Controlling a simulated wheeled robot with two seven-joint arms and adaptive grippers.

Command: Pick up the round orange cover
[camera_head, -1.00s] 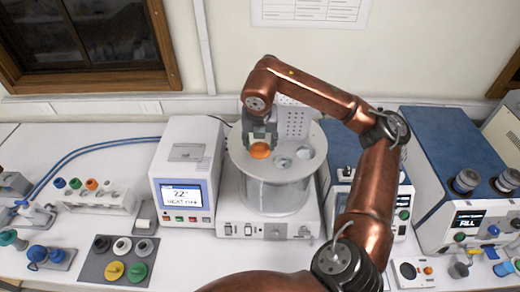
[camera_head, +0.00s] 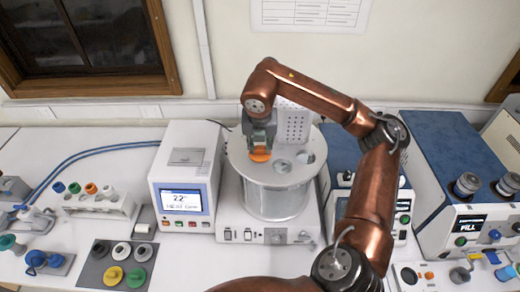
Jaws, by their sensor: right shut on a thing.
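The round orange cover (camera_head: 260,155) is at the upper left of the round top plate (camera_head: 239,150) of a clear cylindrical bath. My right gripper (camera_head: 260,143) comes down over it from above and is shut on it. The fingers hide part of the cover. I cannot tell whether the cover is clear of the plate. My left gripper is not in view.
Two openings show in the top plate beside the cover. A white unit with a display (camera_head: 181,199) stands left of the bath, and blue-topped machines (camera_head: 445,150) stand right. A rack (camera_head: 100,205) and a dark mat with round caps (camera_head: 90,272) lie left.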

